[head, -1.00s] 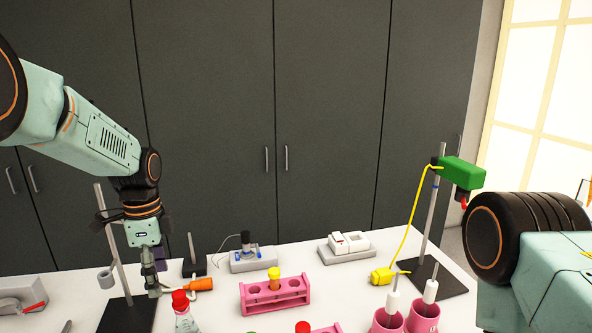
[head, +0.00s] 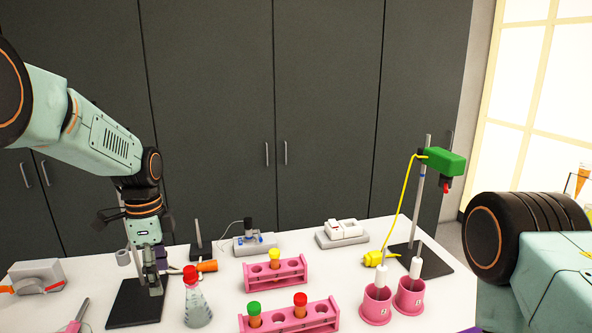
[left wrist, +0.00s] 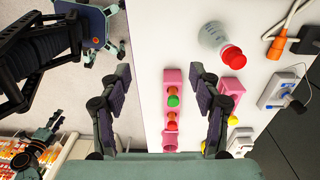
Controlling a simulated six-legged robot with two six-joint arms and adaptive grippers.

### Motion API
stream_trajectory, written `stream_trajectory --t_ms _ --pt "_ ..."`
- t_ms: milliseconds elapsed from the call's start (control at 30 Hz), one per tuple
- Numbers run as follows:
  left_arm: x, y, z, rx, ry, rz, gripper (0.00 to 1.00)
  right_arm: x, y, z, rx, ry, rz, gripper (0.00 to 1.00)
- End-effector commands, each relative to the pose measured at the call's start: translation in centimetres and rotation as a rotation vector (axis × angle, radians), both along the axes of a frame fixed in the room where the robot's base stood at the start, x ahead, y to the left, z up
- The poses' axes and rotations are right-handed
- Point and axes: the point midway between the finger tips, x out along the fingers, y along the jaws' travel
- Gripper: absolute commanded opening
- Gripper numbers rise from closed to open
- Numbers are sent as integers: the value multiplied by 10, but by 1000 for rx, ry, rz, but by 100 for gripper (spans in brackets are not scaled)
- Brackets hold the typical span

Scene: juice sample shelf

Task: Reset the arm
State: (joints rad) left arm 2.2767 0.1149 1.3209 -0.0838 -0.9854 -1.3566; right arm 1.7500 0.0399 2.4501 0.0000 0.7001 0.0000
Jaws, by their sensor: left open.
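My left arm comes in from the left in the head view and hangs down over the left side of the white table. Its gripper (head: 153,287) points downward near a dark stand base and appears empty. In the left wrist view the two fingers of the left gripper (left wrist: 162,75) stand wide apart with nothing held between them. Below them, a pink rack with green- and red-capped tubes shows in the gap. A part of my right arm (head: 520,245) shows at the right of the head view; its gripper is out of frame.
A red-capped flask (head: 198,305) stands right of the left gripper. Pink racks (head: 290,273) (head: 322,316) hold capped tubes. Pink cups (head: 375,306) and a stand with a green clamp (head: 443,162) are at right. Grey cabinets stand behind; the space above the table is free.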

Motion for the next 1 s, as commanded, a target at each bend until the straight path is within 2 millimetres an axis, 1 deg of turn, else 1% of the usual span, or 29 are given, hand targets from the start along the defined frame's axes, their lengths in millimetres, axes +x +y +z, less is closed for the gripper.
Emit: stream_trajectory --t_ms 33,167,267,367,467,500,567,600,667,700,733,767,800,867,900,1000 --pt "-5 -2 -15 0 8 24 63 0 0 0 0 0 0 40" --pt "-15 -6 -49 -1 6 102 63 0 0 0 0 0 0 40" --pt "-27 -10 -77 -2 5 168 63 0 0 0 0 0 0 40" --pt "-43 -14 -107 -3 6 244 63 0 0 0 0 0 0 40" --pt "-66 -19 -140 -3 6 336 63 0 0 0 0 0 0 40" --pt "-78 -22 -155 -2 9 379 63 0 0 0 0 0 0 40" --pt "-101 -26 -179 -1 12 455 63 0 0 0 0 0 0 40" --pt "-119 -28 -195 -1 13 511 63 0 0 0 0 0 0 40" --pt "-147 -32 -216 0 13 601 63 0 0 0 0 0 0 40" --pt "-166 -34 -229 1 13 661 63 0 0 0 0 0 0 40" --pt "-181 -35 -237 2 13 706 63 0 0 0 0 0 0 40" --pt "-196 -37 -244 3 12 751 63 0 0 0 0 0 0 40" --pt "-217 -39 -253 6 12 811 63 0 0 0 0 0 0 40" --pt "-247 -41 -262 7 10 900 63 0 0 0 0 0 0 40" --pt "-266 -42 -267 10 10 956 63 0 0 0 0 0 0 40" --pt "-308 -44 -272 16 5 1084 63 0 0 0 0 0 0 40"
